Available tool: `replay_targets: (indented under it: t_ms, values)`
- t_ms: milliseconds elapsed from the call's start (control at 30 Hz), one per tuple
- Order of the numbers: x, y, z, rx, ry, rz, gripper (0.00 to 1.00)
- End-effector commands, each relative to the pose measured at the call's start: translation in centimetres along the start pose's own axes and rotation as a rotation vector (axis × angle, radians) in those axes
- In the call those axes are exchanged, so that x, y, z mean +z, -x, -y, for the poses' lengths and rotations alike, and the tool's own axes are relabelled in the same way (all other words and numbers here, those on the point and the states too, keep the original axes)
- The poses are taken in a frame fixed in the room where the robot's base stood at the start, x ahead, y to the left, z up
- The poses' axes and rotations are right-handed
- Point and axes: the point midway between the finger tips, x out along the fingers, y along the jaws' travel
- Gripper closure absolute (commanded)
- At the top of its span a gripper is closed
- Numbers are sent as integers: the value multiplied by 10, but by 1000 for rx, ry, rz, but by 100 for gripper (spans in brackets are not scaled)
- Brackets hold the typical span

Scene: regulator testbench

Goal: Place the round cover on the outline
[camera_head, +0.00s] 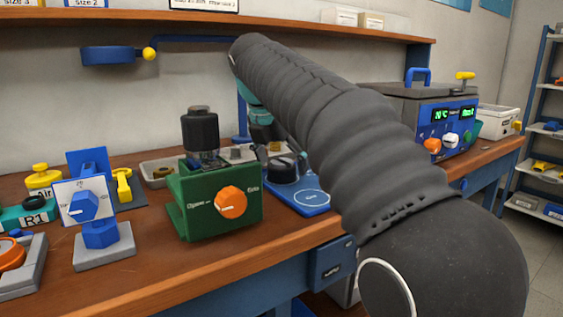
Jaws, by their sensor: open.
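A blue pad (294,207) lies near the front edge of the bench, with a white round outline (312,197) and small lettering on it. A dark round piece with a raised top (284,167), which looks like the round cover, sits at the back of the pad, behind the outline. My gripper (274,147) is small and partly hidden behind my dark sleeved arm. It is open, just above and behind the dark round piece. I cannot tell whether its fingers touch it.
A green box (222,205) with an orange knob and a black-topped cylinder (201,133) stands left of the pad. A grey tray (158,172) lies behind it. A heated bath (440,120) stands at right.

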Motion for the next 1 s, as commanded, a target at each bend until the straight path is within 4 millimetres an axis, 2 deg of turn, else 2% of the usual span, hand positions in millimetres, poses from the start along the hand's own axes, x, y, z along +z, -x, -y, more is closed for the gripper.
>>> replay_targets:
  t_ms: [100, 233, 533, 800, 1000]
  values:
    - [1, 3, 0, 1, 0, 0, 8]
    - [2, 17, -1, 3, 1, 2, 8]
    - [3, 79, -1, 3, 0, 2, 8]
    - [1, 108, -1, 1, 1, 1, 8]
    - [1, 119, -1, 1, 0, 1, 8]
